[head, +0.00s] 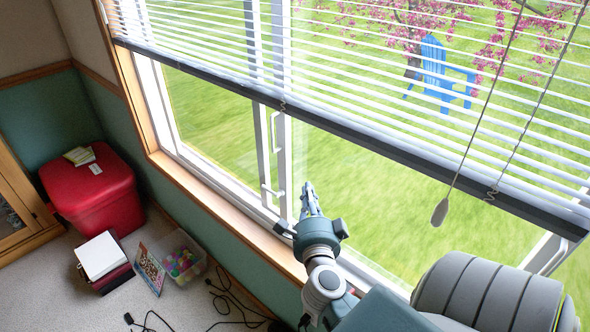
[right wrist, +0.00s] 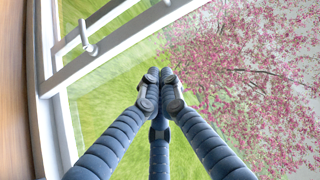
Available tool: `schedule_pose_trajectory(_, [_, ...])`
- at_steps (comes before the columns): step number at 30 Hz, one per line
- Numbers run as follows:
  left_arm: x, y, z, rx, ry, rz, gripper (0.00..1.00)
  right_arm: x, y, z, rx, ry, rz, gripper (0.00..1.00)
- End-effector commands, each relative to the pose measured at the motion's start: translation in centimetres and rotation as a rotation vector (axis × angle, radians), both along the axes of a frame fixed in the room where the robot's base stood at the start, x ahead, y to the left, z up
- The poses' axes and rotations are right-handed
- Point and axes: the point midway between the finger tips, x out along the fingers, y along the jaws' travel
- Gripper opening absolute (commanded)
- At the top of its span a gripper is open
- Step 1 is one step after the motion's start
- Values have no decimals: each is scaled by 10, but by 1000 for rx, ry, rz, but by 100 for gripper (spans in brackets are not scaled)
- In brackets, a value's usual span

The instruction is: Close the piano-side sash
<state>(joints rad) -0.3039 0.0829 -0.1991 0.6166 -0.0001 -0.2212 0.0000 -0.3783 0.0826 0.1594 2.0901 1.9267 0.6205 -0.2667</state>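The white-framed sliding window has upright sash stiles (head: 284,165) near the middle of the head view. White pull handles stand on them, an upper handle (head: 274,132) and a lower handle (head: 272,191). In the right wrist view, one handle (right wrist: 86,38) sits on a white sash rail at upper left. My right gripper (head: 309,190) is just right of the stiles, in front of the window opening. Its fingertips (right wrist: 160,76) are drawn together with nothing visible between them, apart from the handle. No piano shows, so I cannot tell which sash is piano-side. My left gripper is out of view.
A white blind with a dark bottom rail (head: 400,155) hangs over the upper window. A cord tassel (head: 440,212) dangles at right. The wooden sill (head: 230,215) runs below.

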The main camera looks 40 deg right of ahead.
Motion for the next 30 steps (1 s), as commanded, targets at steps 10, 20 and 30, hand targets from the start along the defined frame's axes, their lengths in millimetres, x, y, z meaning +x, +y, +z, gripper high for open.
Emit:
schedule_pose_trajectory(10, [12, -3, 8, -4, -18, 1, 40, 59, -40, 1, 2, -3, 1, 0])
schedule_pose_trajectory(20, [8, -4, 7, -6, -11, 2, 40, 88, -37, -1, -1, 2, 1, 0])
schedule_pose_trajectory(30, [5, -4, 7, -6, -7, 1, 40, 89, -36, 0, 0, 1, 2, 0])
